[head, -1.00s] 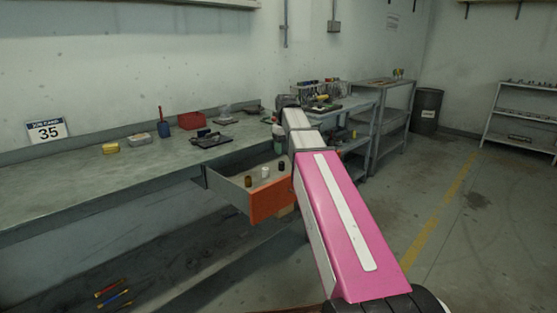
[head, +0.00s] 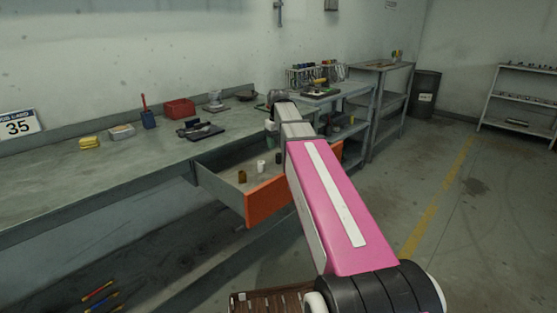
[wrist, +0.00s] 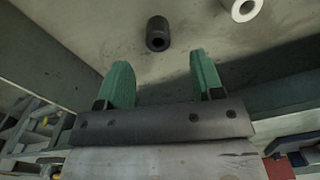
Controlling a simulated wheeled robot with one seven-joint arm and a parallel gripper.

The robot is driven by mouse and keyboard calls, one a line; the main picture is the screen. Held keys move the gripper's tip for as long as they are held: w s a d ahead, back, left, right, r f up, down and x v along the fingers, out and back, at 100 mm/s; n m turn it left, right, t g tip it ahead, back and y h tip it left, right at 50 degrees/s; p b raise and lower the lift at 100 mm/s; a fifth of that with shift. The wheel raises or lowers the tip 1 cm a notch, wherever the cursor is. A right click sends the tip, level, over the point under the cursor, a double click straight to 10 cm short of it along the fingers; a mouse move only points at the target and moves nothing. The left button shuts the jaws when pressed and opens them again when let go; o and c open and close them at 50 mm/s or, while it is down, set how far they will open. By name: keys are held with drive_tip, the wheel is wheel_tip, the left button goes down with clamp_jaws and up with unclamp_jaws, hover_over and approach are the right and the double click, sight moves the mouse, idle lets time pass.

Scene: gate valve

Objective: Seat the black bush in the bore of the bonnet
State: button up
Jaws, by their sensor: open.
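The black bush (wrist: 157,33) stands in the drawer in the wrist view, its hole showing, just beyond my fingertips and between their lines. It also shows in the head view (head: 278,157), partly beside my arm. My gripper (wrist: 162,68) is open, with two green fingers apart and nothing between them. I cannot tell the bonnet for sure; a dark item (head: 203,131) lies on the bench.
The open drawer has an orange front (head: 268,200) and also holds a white bush (head: 261,166) and a brown bush (head: 242,176). The bench (head: 60,190) carries a red box (head: 180,108), a yellow block (head: 90,142) and a blue cup (head: 148,119). A trolley of tools stands behind.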

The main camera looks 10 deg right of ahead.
sight(278, 154)
drive_tip(key=shift+w+d+f, duration=0.1)
drive_tip(key=shift+f, duration=2.5)
drive_tip(key=c, duration=1)
